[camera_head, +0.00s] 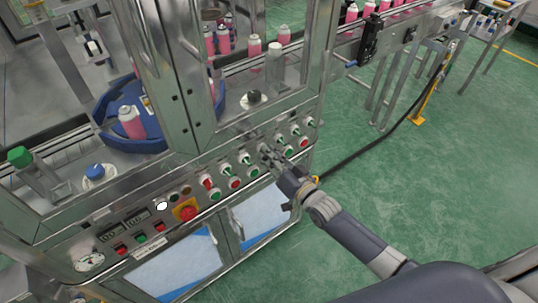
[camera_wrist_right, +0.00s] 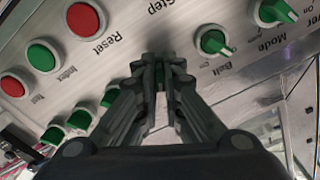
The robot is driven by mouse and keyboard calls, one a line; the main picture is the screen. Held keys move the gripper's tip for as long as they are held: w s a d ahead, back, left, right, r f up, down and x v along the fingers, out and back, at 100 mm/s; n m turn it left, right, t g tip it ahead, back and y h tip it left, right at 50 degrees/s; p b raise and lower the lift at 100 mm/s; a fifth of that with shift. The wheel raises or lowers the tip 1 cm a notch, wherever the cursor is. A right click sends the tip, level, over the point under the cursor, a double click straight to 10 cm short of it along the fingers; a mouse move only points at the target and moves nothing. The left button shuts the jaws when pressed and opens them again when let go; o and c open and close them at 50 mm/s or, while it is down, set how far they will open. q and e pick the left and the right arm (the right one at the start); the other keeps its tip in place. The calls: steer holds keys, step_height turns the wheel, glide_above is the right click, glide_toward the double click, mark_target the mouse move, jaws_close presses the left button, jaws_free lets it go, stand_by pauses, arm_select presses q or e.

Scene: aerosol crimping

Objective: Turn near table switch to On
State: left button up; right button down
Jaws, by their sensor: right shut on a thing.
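My right gripper (camera_head: 267,154) reaches in from the right to the control panel on the machine's front. In the right wrist view its fingers (camera_wrist_right: 160,72) are shut together at the panel, on a switch knob they largely hide; only slivers of green show between the fingertips. The knob's label and its pointing direction are hidden, so I cannot tell whether it is the near table switch or how it is set. My left gripper is not in view.
Red Reset button (camera_wrist_right: 85,19) and green Index button (camera_wrist_right: 43,56) lie left of the fingers. A red emergency stop (camera_head: 187,212) is on the panel's left part. A blue turntable (camera_head: 105,135) with a pink can (camera_head: 131,122) stands behind the frame.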

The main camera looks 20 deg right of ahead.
steer(key=shift+m, duration=0.3)
steer(key=c, duration=1.7)
jaws_free()
steer(key=v, duration=1.2)
